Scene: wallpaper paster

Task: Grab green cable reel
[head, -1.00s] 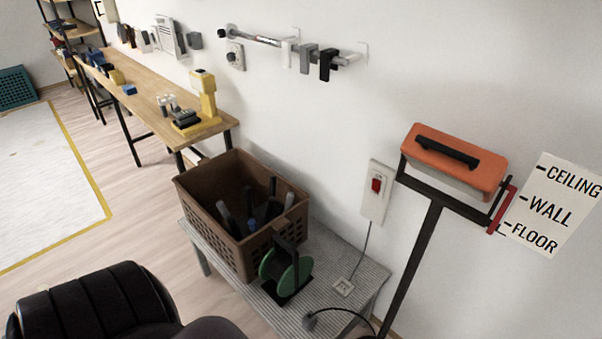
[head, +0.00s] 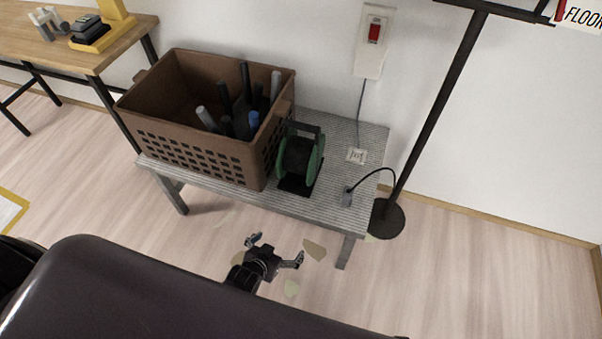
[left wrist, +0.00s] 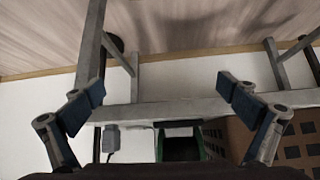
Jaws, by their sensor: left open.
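The green cable reel (head: 299,157) has green rims, a dark core and a black frame. It stands upright on the grey ridged table (head: 330,200), just right of the brown crate. My left gripper (head: 276,247) is open and empty, in front of the table and apart from the reel. In the left wrist view its two fingers (left wrist: 160,105) are spread wide. The reel (left wrist: 182,146) shows there between them beyond the table's edge, partly cut off by my own arm. My right gripper does not show.
The brown crate (head: 190,145) holds several tools. A plug with a black cable (head: 347,197) lies right of the reel. A black stand (head: 430,110) rises from the floor at the table's right end. A wooden workbench (head: 75,45) is at the left. Floor in front is open.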

